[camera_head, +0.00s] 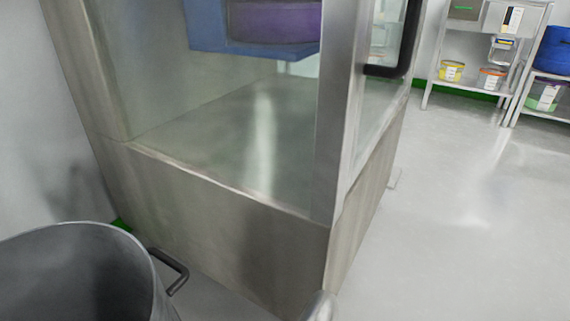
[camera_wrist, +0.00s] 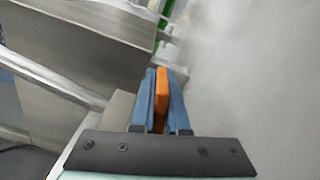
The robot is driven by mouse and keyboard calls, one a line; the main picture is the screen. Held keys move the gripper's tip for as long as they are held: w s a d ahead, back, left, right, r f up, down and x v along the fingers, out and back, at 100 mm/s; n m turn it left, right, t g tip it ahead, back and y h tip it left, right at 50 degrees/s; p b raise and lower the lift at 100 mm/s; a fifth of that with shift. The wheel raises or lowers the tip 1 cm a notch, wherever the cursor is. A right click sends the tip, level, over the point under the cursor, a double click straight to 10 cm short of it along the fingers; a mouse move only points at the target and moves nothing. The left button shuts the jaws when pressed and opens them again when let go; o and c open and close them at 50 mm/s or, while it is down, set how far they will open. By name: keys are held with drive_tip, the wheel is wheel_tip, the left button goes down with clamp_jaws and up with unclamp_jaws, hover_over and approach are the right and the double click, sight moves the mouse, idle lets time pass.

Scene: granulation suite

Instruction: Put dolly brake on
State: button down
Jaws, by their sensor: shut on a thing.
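In the wrist view my gripper (camera_wrist: 161,76) has two blue fingers closed on the sides of a narrow orange piece (camera_wrist: 162,92). The orange piece looks like a brake lever, but what it joins to is hidden. A pale beige block (camera_wrist: 118,107) sits just left of the fingers. In the head view neither my gripper nor the orange piece shows. A grey open-topped metal drum (camera_head: 75,262) stands at the lower left. Its base and any dolly under it are out of frame, and a black handle (camera_head: 172,270) shows beside it.
A steel cabinet with glass sides (camera_head: 225,225) fills the middle of the head view. A steel rack (camera_head: 478,90) with tubs stands at the back right. The grey floor (camera_head: 450,220) on the right is clear. In the wrist view a metal rail (camera_wrist: 50,75) runs at left.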

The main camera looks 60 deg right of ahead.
drive_tip(key=m, duration=0.1)
drive_tip(key=f+m, duration=0.1)
drive_tip(key=shift+s+m, duration=0.1)
drive_tip(key=shift+m, duration=0.3)
drive_tip(key=shift+f+m, duration=0.3)
drive_tip(key=shift+m, duration=0.65)
drive_tip(key=shift+f+m, duration=0.3)
drive_tip(key=shift+m, duration=0.65)
drive_tip(key=c, duration=0.9)
unclamp_jaws()
drive_tip(key=shift+a, duration=0.1)
drive_tip(key=a, duration=1.1)
drive_tip(key=shift+s, duration=0.25)
drive_tip(key=shift+s+a, duration=0.15)
drive_tip(key=shift+a, duration=0.75)
